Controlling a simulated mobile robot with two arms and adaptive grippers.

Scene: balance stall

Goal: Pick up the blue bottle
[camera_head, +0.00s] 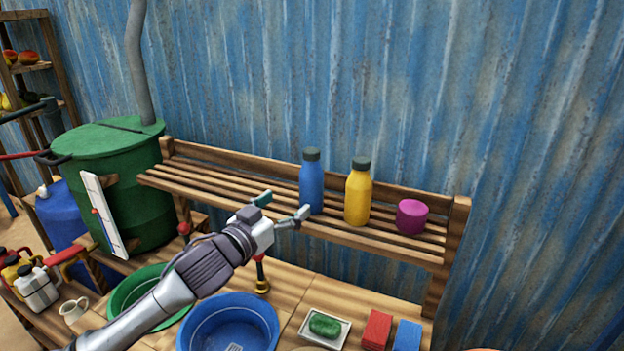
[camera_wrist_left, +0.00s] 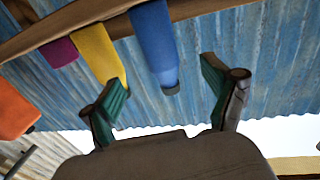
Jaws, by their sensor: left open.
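The blue bottle (camera_head: 312,183) with a dark cap stands upright on the slatted wooden shelf (camera_head: 226,178). My left gripper (camera_head: 283,205) is open just left of and in front of the bottle, with nothing held. In the left wrist view the blue bottle (camera_wrist_left: 155,45) appears upside down, ahead of and between the two spread green-padded fingers of the left gripper (camera_wrist_left: 165,95). A gap seems to remain between fingers and bottle. The right gripper is in neither view.
A yellow bottle (camera_head: 358,192) stands close right of the blue one, then a magenta cylinder (camera_head: 412,217). Below are a blue basin (camera_head: 230,318), a green basin (camera_head: 135,290), a soap dish (camera_head: 324,327) and red (camera_head: 377,330) and blue blocks (camera_head: 407,336). A green barrel (camera_head: 110,160) stands left.

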